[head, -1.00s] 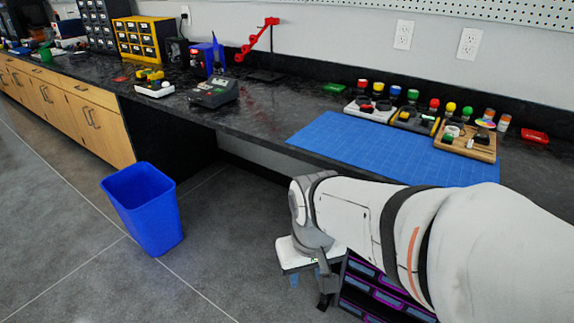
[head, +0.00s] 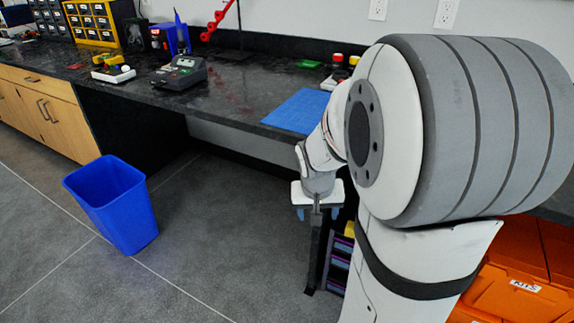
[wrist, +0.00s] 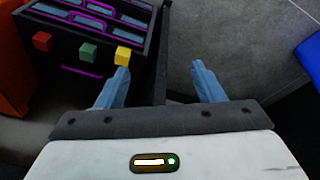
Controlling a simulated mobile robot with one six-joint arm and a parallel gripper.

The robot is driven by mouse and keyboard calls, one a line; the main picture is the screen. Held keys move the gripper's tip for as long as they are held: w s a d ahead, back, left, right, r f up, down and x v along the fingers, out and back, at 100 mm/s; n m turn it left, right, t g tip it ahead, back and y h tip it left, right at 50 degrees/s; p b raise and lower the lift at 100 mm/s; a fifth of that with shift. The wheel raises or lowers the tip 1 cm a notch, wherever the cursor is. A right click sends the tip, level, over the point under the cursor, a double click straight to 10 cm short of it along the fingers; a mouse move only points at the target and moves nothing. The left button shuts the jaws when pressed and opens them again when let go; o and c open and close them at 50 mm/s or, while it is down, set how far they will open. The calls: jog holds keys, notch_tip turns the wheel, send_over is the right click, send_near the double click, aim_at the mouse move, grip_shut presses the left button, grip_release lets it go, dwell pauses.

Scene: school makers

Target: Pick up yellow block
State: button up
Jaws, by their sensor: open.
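The yellow block (wrist: 123,56) is a small cube in the wrist view, beside a dark drawer unit with purple trim (wrist: 148,20). A green block (wrist: 88,53) and a red block (wrist: 42,42) stand in a row to its left. My gripper (wrist: 160,74) is open and empty, with blue fingers spread apart. The yellow block is just beyond the left fingertip, left of the gap between the fingers; I cannot tell whether they touch. In the head view my gripper (head: 318,212) hangs beside the drawer unit (head: 340,262), and a yellow patch (head: 349,229) shows behind my arm.
A blue bin (head: 112,208) stands on the floor to the left. The counter (head: 130,92) runs behind, with a blue mat (head: 298,110) on it. Orange bins (head: 520,285) are at lower right. Floor between bin and gripper is clear.

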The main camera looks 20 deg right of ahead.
jog(key=w+d+f+m+b, duration=0.1)
jog(key=w+d+f, duration=0.1)
jog(key=d+f, duration=0.3)
jog(key=w+d+f+m+h+b, duration=0.1)
jog(key=w+d+f+m+b, duration=0.1)
jog(key=d+f, duration=0.4)
jog(key=w+d+f+m+t+b, duration=0.1)
jog(key=w+d+f+b, duration=0.1)
jog(key=d+f, duration=0.4)
jog(key=shift+w+d+f+m, duration=0.3)
jog(key=shift+w+f, duration=0.1)
jog(key=shift+f, duration=0.1)
jog(key=b+x, duration=0.2)
jog(key=x, duration=0.3)
jog(key=shift+f, duration=0.25)
jog(key=shift+r, duration=0.1)
jog(key=shift+c, duration=0.5)
jog(key=c, duration=1)
jog(key=shift+o, duration=0.2)
jog(key=shift+r, duration=0.1)
